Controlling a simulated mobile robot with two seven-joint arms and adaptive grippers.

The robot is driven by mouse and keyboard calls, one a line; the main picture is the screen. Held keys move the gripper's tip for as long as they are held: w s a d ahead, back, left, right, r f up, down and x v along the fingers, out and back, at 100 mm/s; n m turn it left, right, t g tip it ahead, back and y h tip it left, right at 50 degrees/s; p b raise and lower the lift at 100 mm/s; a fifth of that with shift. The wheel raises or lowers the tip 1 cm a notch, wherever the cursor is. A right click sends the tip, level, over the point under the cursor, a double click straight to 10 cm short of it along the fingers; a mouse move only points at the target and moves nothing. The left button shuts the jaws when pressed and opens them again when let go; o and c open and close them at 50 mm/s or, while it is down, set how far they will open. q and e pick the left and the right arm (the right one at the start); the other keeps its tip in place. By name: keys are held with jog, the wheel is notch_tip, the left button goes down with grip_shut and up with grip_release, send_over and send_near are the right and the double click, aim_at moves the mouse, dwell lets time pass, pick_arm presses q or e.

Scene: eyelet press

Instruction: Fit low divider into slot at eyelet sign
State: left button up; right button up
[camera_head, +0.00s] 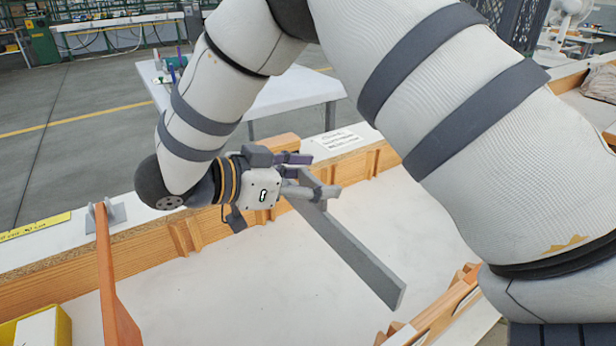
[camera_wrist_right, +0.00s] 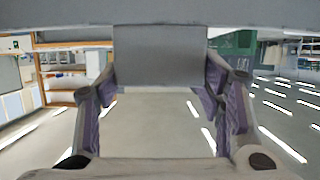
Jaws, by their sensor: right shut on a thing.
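The low divider (camera_head: 352,252) is a long flat grey board. My right gripper (camera_head: 318,178) is shut on it near its far left end, and the board slants down to the right above the tray's white floor. In the right wrist view the grey board (camera_wrist_right: 160,58) shows between the purple-padded fingers. A pair of wooden cleats forming a slot (camera_head: 184,237) is on the far wall left of the gripper; other cleats (camera_head: 372,160) are to its right. A white label (camera_head: 340,140) and a yellow sign (camera_head: 36,228) are on the rim; their text is unreadable. The left gripper is out of view.
A yellow bin (camera_head: 58,325) is at the lower left. The near cleated wall (camera_head: 440,308) is at lower right. The white floor (camera_head: 240,290) is clear.

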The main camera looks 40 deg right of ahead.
aim_at(309, 210)
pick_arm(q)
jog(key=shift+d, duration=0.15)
pick_arm(e)
jog(key=shift+d, duration=0.2)
notch_tip(309, 210, down, 6)
jog(key=shift+r+b, duration=0.1)
jog(key=shift+b, duration=0.25)
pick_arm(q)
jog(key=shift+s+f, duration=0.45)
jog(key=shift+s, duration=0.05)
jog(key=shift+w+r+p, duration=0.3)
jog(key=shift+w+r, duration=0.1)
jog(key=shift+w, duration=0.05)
pick_arm(e)
jog(key=shift+a, duration=0.1)
dwell(0.9)
jog(key=shift+f, duration=0.2)
jog(key=shift+f, duration=0.25)
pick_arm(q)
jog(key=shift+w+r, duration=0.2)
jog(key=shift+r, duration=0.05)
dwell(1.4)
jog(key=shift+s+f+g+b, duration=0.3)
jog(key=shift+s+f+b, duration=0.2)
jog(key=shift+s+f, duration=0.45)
pick_arm(e)
jog(key=shift+f, duration=2.95)
